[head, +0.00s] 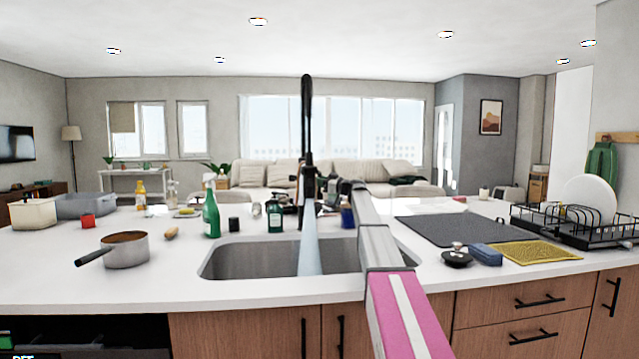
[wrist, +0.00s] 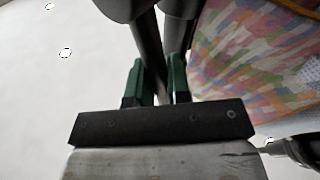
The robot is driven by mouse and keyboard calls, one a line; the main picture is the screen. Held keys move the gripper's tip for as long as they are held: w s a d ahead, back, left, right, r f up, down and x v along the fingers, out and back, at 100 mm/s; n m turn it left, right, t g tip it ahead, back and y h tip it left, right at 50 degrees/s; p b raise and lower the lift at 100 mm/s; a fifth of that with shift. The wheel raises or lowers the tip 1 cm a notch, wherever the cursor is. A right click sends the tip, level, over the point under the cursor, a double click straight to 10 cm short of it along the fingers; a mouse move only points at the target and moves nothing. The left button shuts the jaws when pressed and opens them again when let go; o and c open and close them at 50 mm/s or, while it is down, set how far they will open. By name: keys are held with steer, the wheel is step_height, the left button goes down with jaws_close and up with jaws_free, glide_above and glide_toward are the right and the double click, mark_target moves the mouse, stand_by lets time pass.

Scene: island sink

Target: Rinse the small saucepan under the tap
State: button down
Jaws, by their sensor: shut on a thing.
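The small saucepan (head: 128,254) stands upright on the counter left of the sink, its dark handle pointing to the front left. Its inside looks brown. The black tap (head: 307,120) rises behind the sink (head: 250,262), and a pale stream of water (head: 309,250) falls from it into the basin. My gripper (head: 328,186) is at the tap, well away from the saucepan. In the wrist view its green fingers (wrist: 158,80) are shut on a dark post, which looks like part of the tap. My arm hides the right part of the sink.
A dark mat (head: 460,230) and dish rack (head: 575,228) are at right.

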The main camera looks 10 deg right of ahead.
steer(key=c, duration=1.1)
jaws_free()
steer(key=v, duration=1.1)
